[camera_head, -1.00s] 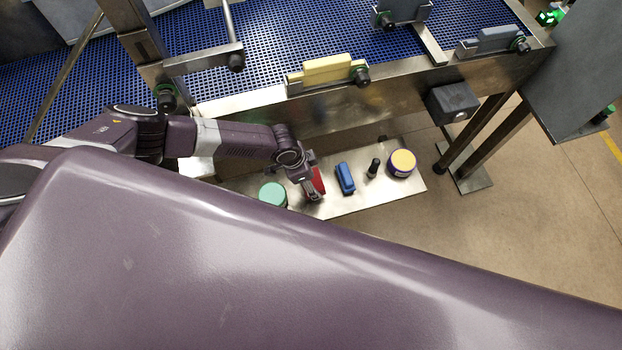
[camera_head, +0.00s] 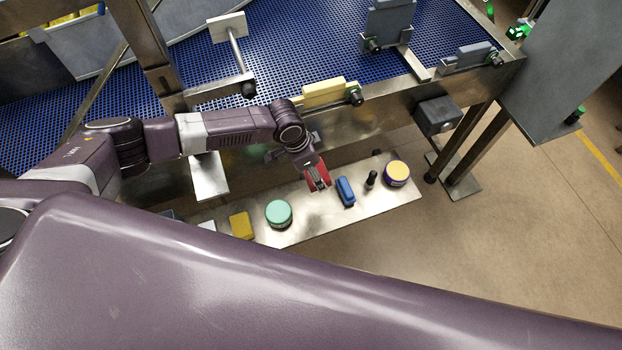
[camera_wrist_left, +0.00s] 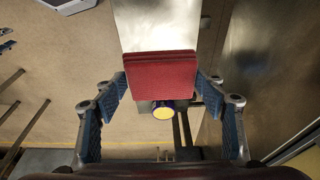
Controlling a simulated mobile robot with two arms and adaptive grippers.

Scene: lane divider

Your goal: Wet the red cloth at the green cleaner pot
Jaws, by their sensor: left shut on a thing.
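My left gripper (camera_head: 310,170) is shut on the red cloth (camera_head: 319,180) and holds it above the metal shelf. In the left wrist view the folded red cloth (camera_wrist_left: 160,76) sits between the two blue-padded fingers of my left gripper (camera_wrist_left: 162,87). The green cleaner pot (camera_head: 278,212) stands on the shelf, to the left of and nearer than the cloth, and apart from it. Its lid side faces up. My right gripper is not in view.
The metal shelf (camera_head: 330,216) also holds a yellow block (camera_head: 241,226), a blue block (camera_head: 345,190), a small black bottle (camera_head: 371,179) and a purple pot with a yellow top (camera_head: 397,173). The conveyor's steel side rail (camera_head: 380,106) runs behind, with a yellow block (camera_head: 323,93) on it.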

